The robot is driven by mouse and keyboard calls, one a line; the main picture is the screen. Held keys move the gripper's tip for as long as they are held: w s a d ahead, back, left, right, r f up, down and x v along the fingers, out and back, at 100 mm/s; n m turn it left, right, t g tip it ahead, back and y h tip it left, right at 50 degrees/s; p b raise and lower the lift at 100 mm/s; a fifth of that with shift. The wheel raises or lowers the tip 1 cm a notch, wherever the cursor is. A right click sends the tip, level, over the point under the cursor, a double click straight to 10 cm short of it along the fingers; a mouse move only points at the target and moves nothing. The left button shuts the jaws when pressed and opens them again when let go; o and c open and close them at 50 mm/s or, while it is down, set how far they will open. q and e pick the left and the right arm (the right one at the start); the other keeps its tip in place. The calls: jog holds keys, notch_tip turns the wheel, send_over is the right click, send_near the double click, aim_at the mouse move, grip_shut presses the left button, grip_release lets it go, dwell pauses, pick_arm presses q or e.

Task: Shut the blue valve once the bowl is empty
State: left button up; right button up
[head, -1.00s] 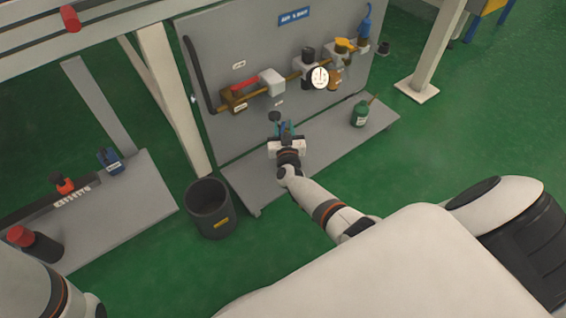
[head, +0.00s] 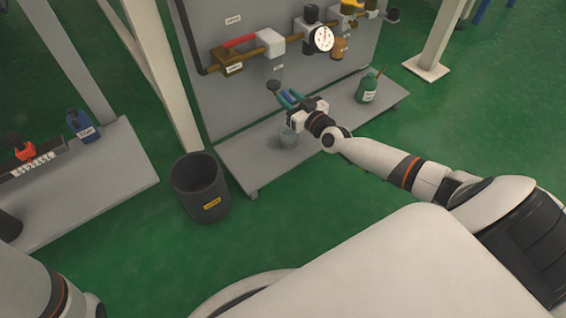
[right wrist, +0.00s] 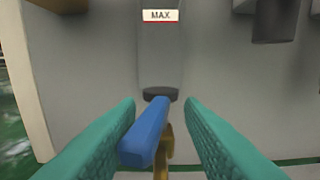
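The blue valve (right wrist: 145,135) has a blue lever on a brass stem, under the dark base of the clear bowl (right wrist: 162,60). The bowl carries a MAX label, and I see no liquid in it. My right gripper (right wrist: 162,140) is open, its teal fingers on either side of the lever. A gap shows on the right; I cannot tell whether the left finger touches. In the head view the right gripper (head: 283,97) is at the panel, just below the bowl's dark base (head: 273,86). My left gripper is out of view.
A clear container (head: 288,136) stands on the shelf (head: 240,162) below the right gripper. A red-handled valve (head: 239,41), a gauge (head: 323,39) and a green bottle (head: 367,88) are nearby. A dark bin (head: 200,190) stands on the floor left of the shelf.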

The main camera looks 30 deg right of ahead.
jog(key=s+r+p, duration=0.1)
jog(key=s+p, duration=0.6)
jog(key=s, duration=0.4)
jog(key=s+a+r+n+g+p, duration=0.1)
jog(key=s+a+r+g+p, duration=0.2)
jog(key=s+a+g+p, duration=0.2)
jog(key=s+a+r+n+g+y+p, duration=0.1)
jog(key=s+a+r+g+p, duration=0.3)
jog(key=s+a+p, duration=0.5)
jog(key=a+g+p, duration=0.1)
jog(key=a+p, duration=0.2)
jog(key=p, duration=0.5)
jog(key=shift+a+n+g+y, duration=0.3)
jog(key=shift+a+g, duration=0.1)
